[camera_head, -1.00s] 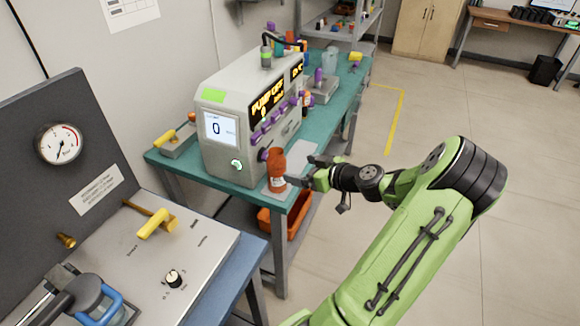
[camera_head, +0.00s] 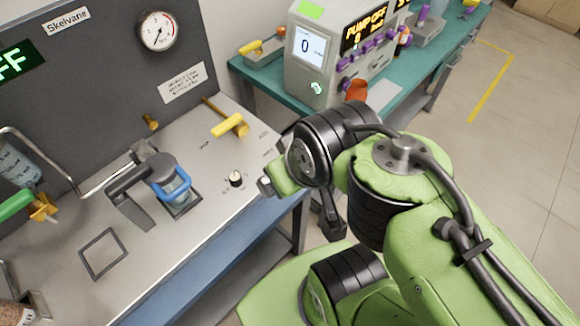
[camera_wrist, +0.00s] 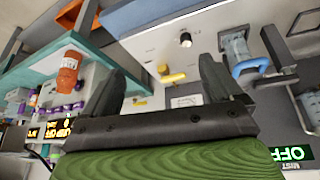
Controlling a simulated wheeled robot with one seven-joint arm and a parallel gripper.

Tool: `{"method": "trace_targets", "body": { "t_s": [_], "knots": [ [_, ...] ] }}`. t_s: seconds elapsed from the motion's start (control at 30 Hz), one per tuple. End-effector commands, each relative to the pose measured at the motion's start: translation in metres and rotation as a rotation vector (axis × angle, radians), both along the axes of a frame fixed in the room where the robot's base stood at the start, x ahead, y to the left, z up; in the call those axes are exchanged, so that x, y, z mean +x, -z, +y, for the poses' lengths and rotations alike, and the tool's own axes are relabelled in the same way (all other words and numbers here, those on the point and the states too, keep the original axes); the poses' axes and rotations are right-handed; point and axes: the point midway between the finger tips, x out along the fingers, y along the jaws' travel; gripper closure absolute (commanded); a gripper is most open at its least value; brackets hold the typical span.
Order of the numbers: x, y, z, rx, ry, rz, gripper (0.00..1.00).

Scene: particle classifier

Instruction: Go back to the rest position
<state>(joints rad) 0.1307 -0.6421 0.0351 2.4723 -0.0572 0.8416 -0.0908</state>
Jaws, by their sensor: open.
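My gripper (camera_wrist: 160,90) shows in the wrist view with its two dark fingers spread apart and nothing between them. In the head view my green arm is folded back at the right, in front of the benches, and its links hide the gripper's fingers. The orange-brown bottle (camera_head: 357,88) stands on the front edge of the teal bench, partly hidden behind my arm. It also shows in the wrist view (camera_wrist: 68,76), at the left and apart from the fingers.
The grey pump machine (camera_head: 325,70) stands on the teal bench (camera_head: 268,76). Open floor (camera_head: 500,150) lies at the right.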

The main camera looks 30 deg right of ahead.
Motion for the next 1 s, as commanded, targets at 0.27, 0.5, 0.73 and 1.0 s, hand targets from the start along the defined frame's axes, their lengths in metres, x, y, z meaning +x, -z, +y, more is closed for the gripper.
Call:
{"method": "trace_targets", "body": {
  "t_s": [0.27,0.5,0.73,1.0],
  "knots": [
    [-0.024,-0.003,0.005,0.051,0.038,-0.022,0.07],
    [-0.024,-0.019,0.006,0.048,0.035,-0.023,0.07],
    [-0.024,-0.072,0.006,0.048,0.034,-0.024,0.07],
    [-0.024,-0.065,0.006,0.048,0.033,-0.024,0.07]
  ]
}}
